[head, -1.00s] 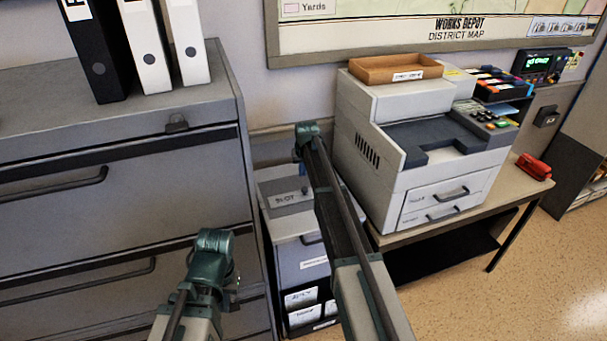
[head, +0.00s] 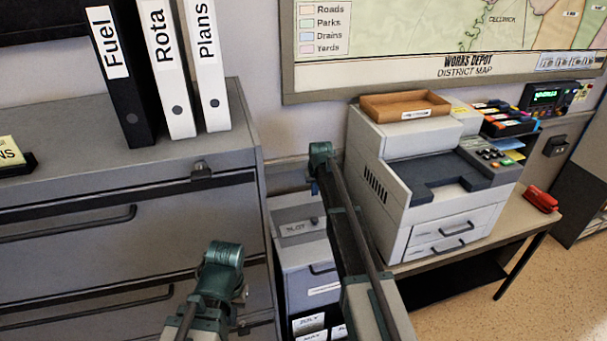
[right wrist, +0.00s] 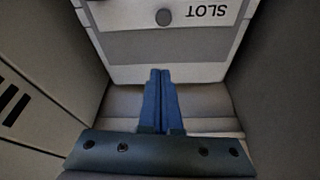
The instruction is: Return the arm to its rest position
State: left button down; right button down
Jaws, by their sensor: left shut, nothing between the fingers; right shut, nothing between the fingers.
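My left arm (head: 212,285) rises from the bottom of the head view in front of the grey drawer cabinet. Its gripper (head: 241,291) is mostly hidden behind the dark green joint; it is shut and holds nothing that I can see. My right arm (head: 350,235) reaches further forward, between the drawer cabinet and the printer. Its gripper (head: 315,188) shows as a small blue tip over the grey slot cabinet. In the right wrist view the blue fingers (right wrist: 161,100) are shut together, with nothing between them, pointing toward the panel marked SLOT (right wrist: 190,35).
The grey drawer cabinet (head: 120,185) with upright binders (head: 170,70) stands at left. The slot cabinet (head: 312,262) is low in the gap. The printer (head: 400,215), topped by a wooden tray (head: 405,115), is close right of my right arm. A red stapler-like object (head: 540,198) lies on the table.

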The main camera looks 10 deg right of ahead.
jog(key=s+a+g, duration=0.1)
jog(key=s+a, duration=0.2)
jog(key=s, duration=0.9)
jog(key=s+a+f+n+g, duration=0.1)
jog(key=s+a, duration=0.2)
jog(key=s, duration=0.8)
jog(key=s+a+g, duration=0.1)
jog(key=s+a, duration=0.3)
jog(key=s, duration=0.8)
jog(key=s+a+n+g, duration=0.1)
jog(key=s+a+n, duration=0.3)
jog(key=a, duration=0.6)
jog(key=shift+s+a+h, duration=0.25)
jog(key=shift+s+h, duration=0.15)
jog(key=shift+s, duration=0.1)
jog(key=shift+f, duration=0.1)
